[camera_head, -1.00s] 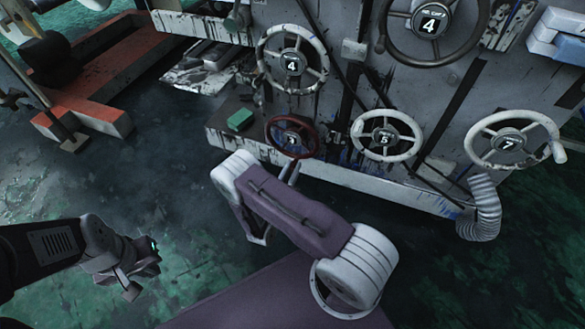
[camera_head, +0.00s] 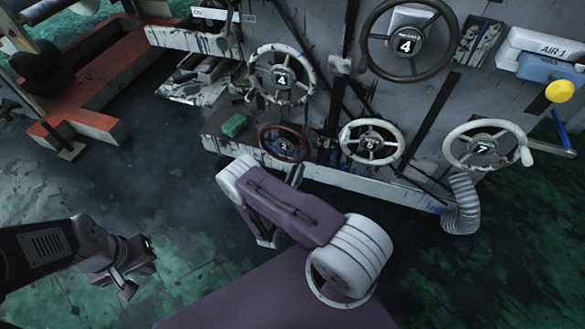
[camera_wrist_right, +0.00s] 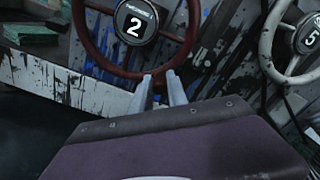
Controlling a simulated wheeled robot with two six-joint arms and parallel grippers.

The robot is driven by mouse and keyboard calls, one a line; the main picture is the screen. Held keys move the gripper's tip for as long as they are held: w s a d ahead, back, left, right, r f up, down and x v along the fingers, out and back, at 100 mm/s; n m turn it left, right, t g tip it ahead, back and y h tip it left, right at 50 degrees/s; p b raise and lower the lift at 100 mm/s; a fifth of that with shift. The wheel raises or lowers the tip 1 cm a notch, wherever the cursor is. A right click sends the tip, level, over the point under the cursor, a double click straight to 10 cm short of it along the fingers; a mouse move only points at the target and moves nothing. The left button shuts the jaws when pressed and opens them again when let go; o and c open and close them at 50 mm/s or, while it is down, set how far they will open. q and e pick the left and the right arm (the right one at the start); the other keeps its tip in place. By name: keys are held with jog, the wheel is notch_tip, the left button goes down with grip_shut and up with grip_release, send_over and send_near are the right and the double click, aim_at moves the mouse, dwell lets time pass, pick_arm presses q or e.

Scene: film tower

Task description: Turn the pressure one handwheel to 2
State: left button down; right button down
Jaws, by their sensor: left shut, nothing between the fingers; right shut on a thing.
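The red handwheel (camera_head: 266,144) is low on the machine front in the head view. In the right wrist view the red handwheel (camera_wrist_right: 95,55) has a black hub dial (camera_wrist_right: 135,22) reading 2, with small blurred lettering above it. My right gripper (camera_wrist_right: 159,77) is shut on the lower rim of this wheel. In the head view my right gripper (camera_head: 295,173) is partly hidden behind my arm, just below the wheel. My left gripper (camera_head: 147,260) is shut and empty at the lower left, well away from the wheels.
A white wheel (camera_head: 345,134) reading 5 is close to the right of the red one. Another white wheel (camera_head: 258,72) above reads 4. A dark wheel (camera_head: 448,50) and a white wheel (camera_head: 522,140) reading 7 are further right. A green block (camera_head: 233,125) lies on the ledge.

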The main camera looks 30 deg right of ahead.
jog(key=shift+s+d+r+n+p, duration=0.25)
jog(key=shift+r+n+p, duration=0.15)
jog(key=shift+n, duration=0.2)
jog(key=shift+s+d+r+n+p, duration=0.1)
jog(key=shift+s+r+n+p, duration=0.1)
jog(key=shift+r+n+p, duration=0.3)
jog(key=shift+f, duration=0.2)
jog(key=c, duration=1.3)
grip_release()
jog(key=p+v, duration=0.3)
jog(key=v, duration=0.6)
